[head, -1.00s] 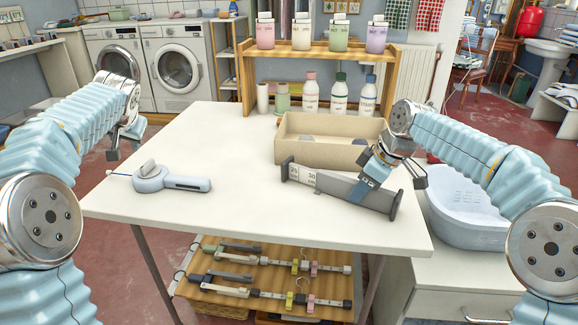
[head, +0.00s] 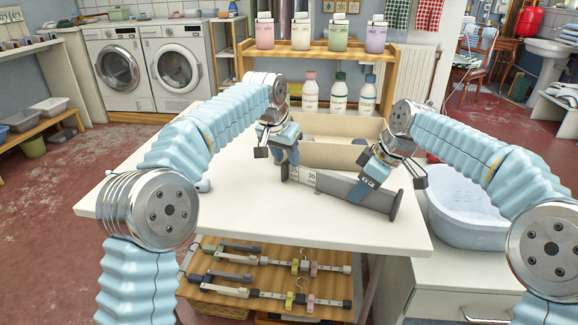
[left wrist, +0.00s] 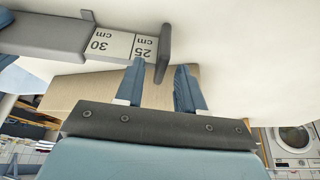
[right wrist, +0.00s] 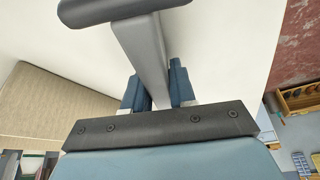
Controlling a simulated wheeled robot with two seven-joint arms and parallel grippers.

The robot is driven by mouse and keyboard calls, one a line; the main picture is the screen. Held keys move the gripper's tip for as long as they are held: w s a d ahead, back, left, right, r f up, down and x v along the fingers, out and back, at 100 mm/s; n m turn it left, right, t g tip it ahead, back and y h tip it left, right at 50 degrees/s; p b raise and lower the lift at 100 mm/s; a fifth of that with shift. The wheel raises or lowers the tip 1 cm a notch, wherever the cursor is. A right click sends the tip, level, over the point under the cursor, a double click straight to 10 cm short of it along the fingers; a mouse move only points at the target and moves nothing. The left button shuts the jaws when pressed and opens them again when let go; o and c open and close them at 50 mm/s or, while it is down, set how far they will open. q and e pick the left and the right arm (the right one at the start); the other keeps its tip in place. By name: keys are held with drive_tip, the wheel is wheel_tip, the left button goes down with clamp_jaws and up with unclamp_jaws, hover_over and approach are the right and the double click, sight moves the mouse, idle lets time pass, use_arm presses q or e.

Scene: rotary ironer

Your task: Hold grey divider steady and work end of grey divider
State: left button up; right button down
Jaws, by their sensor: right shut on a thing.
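The grey divider (head: 375,194) lies on the white table, with an end plate at each end and a pale scale marked 25 and 30 cm near its left end. My right gripper (head: 365,185) is shut on the bar toward its right end; the right wrist view shows the bar (right wrist: 145,50) between its fingers (right wrist: 158,88). My left gripper (head: 287,160) is at the divider's left end. In the left wrist view its fingers (left wrist: 160,85) are apart, and the left end plate (left wrist: 165,45) reaches toward the gap between them. Contact there cannot be told.
A beige open box (head: 335,155) stands just behind the divider, close to both grippers. A wooden rack (head: 310,58) with bottles is at the back. A pale blue basin (head: 465,215) is at the right. The table's front (head: 270,225) is clear.

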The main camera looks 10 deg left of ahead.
sight(287, 160)
use_arm(q)
drive_tip(key=shift+x, duration=2.2)
drive_tip(key=shift+a, duration=0.1)
clamp_jaws()
